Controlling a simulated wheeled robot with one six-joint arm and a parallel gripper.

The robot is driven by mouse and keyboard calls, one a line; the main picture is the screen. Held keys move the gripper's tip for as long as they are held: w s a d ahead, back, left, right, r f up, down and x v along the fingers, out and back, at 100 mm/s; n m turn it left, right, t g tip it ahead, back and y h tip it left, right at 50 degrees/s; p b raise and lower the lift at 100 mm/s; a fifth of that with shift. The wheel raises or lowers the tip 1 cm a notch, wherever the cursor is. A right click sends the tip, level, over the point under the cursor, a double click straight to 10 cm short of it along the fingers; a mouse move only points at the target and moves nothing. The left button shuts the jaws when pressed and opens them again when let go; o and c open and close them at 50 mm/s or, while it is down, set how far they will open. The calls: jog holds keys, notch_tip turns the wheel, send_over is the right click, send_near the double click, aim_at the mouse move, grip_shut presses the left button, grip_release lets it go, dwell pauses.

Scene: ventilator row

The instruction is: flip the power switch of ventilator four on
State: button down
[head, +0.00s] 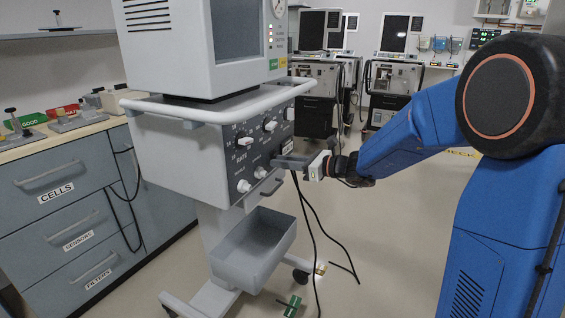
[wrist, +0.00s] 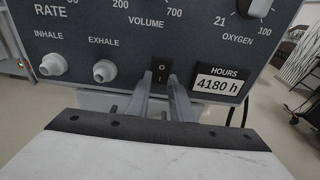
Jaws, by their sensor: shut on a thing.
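A grey ventilator (head: 185,155) on a wheeled stand fills the middle of the head view. Its number is not readable. In the wrist view, its dark control panel (wrist: 120,50) bears a small black power switch (wrist: 161,71), marked with a line above a circle. Which side is pressed in is unclear. My gripper (head: 278,161) is at the panel's lower right in the head view. In the wrist view, my gripper (wrist: 162,88) has its two fingers on either side of the switch, shut on it, partly hiding its lower part.
An hours plate (wrist: 218,83) reading 4180 h is close right of the fingers. Inhale (wrist: 53,64) and exhale (wrist: 104,70) ports project at left. A grey bin (head: 252,262) and hanging cables (head: 312,215) are below. More ventilators (head: 393,75) stand behind; drawers (head: 60,185) line the left.

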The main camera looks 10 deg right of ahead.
jog(key=c, duration=1.6)
grip_release()
jog(key=shift+o, duration=0.2)
jog(key=v, duration=1.7)
jog(key=shift+d, duration=0.25)
jog(key=shift+s, duration=0.1)
jog(key=s+a+f+n+g+h, duration=0.25)
jog(key=s+n, duration=0.35)
jog(key=s, duration=0.3)
jog(key=s+a+f+n+g+h, duration=0.25)
jog(key=s+n, duration=0.35)
jog(key=s, duration=0.4)
jog(key=s+d+f+n+h, duration=0.2)
jog(key=s+d+n+h, duration=0.2)
jog(key=s+d+n, duration=0.1)
jog(key=s+d+f+n+h, duration=0.2)
jog(key=s+d+n+h, duration=0.2)
jog(key=s+d+n, duration=0.2)
jog(key=shift+s+f+n+t+h, duration=0.4)
jog(key=shift+s+n, duration=0.4)
jog(key=shift+s, duration=0.45)
